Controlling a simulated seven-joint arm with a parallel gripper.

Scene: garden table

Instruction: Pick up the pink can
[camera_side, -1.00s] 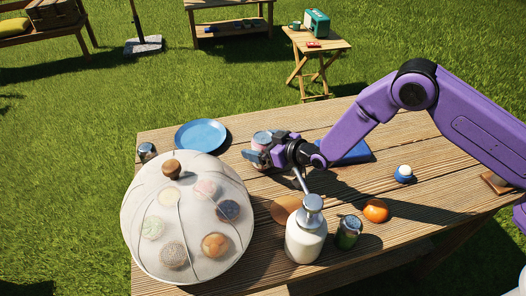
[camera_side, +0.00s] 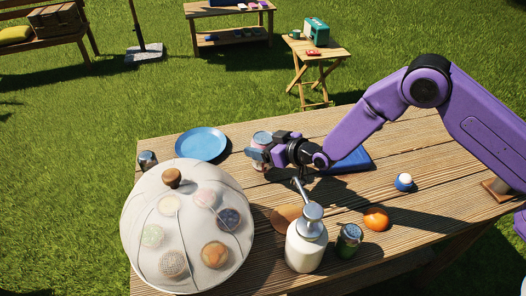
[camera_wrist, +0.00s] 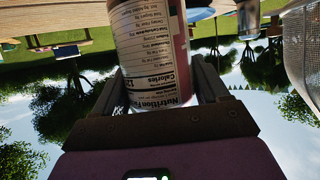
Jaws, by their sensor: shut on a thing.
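The pink can (camera_side: 262,139) is at the far middle of the table, partly covered by my gripper (camera_side: 258,155) in the side view. My gripper is shut around its sides. In the wrist view the can (camera_wrist: 150,55) fills the space between the fingers of my gripper (camera_wrist: 160,90). Its white nutrition label faces the camera, with a pink strip at the right. The scene in this view appears upside down. The can's base is hidden in the side view, so I cannot clearly see the gap to the wood.
A blue plate (camera_side: 201,144) and a small jar (camera_side: 147,160) are left of the can. A mesh dome (camera_side: 187,235) covers pastries. A pump bottle (camera_side: 306,245), a dark green jar (camera_side: 348,241), an orange (camera_side: 376,220) and a blue-white item (camera_side: 404,182) stand nearer. A blue flat item (camera_side: 350,160) lies behind my wrist.

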